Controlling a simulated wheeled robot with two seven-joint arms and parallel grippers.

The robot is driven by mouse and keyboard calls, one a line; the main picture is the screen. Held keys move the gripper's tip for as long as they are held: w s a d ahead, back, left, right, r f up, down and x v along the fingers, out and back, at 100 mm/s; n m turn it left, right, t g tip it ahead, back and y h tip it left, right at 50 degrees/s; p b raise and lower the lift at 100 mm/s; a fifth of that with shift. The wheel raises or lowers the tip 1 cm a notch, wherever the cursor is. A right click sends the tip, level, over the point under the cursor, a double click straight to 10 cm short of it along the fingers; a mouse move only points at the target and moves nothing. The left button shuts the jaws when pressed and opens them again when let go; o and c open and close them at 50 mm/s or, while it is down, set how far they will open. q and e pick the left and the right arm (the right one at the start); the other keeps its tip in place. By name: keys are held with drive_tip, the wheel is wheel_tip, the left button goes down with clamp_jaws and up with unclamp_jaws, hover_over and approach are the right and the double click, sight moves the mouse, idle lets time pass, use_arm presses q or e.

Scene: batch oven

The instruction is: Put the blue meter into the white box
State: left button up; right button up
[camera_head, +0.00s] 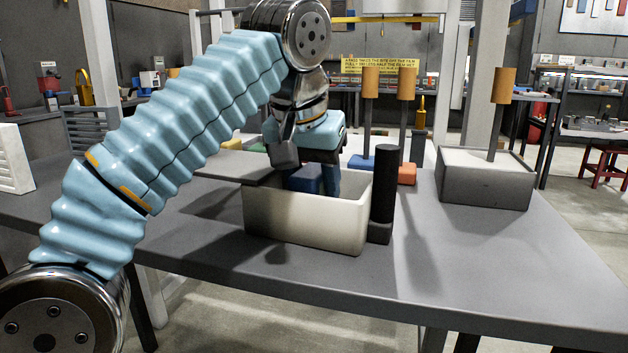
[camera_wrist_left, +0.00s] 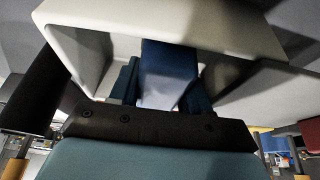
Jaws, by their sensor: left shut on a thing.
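The white box (camera_head: 310,228) stands open on the grey table, near its middle. My left gripper (camera_head: 312,180) reaches down over the box's opening from above. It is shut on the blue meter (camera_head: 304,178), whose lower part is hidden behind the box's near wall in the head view. In the left wrist view the blue meter (camera_wrist_left: 168,72) sits between the two dark blue fingers, with the white box's rim (camera_wrist_left: 165,22) and inner walls around it. I cannot tell whether the meter touches the box floor. My right gripper is not in view.
A black cylinder (camera_head: 382,190) stands close against the box's right end. A grey box (camera_head: 486,185) stands farther right. Behind are an orange block (camera_head: 407,174) and upright rods with orange tops (camera_head: 407,85). The table's front right is clear.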

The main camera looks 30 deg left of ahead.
use_arm(q)
drive_tip(key=o, duration=1.2)
drive_tip(key=p+v, duration=0.6)
drive_tip(key=v, duration=0.5)
drive_tip(key=shift+w+r, duration=0.1)
drive_tip(key=shift+s+r+p, duration=0.3)
drive_tip(key=shift+r+p, duration=0.1)
drive_tip(key=shift+p, duration=0.1)
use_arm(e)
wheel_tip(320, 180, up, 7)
